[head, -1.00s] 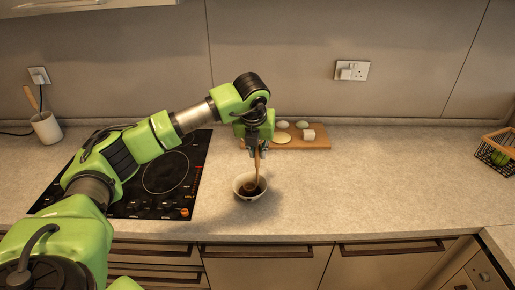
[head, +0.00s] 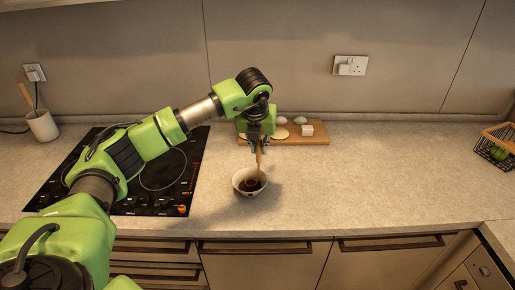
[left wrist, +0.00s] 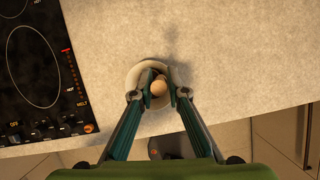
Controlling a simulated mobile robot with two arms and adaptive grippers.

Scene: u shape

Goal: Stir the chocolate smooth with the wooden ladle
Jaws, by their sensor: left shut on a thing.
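A small white bowl (head: 239,187) of dark chocolate (head: 247,186) stands on the counter near its front edge, right of the hob. My left gripper (head: 257,146) is above the bowl, pointing down, shut on the handle of the wooden ladle (head: 259,158). The ladle stands nearly upright with its lower end in the chocolate. In the left wrist view, the gripper's fingers (left wrist: 157,95) close around the round handle end (left wrist: 158,88), with the bowl rim (left wrist: 133,74) below. The fingers hide most of the bowl's inside there. My right gripper is not in view.
A black hob (head: 150,187) lies left of the bowl. Behind is a wooden board (head: 310,139) with several foods. A pot with a utensil (head: 42,125) stands far left, a wire basket (head: 495,150) far right. The counter (head: 370,185) right of the bowl is clear.

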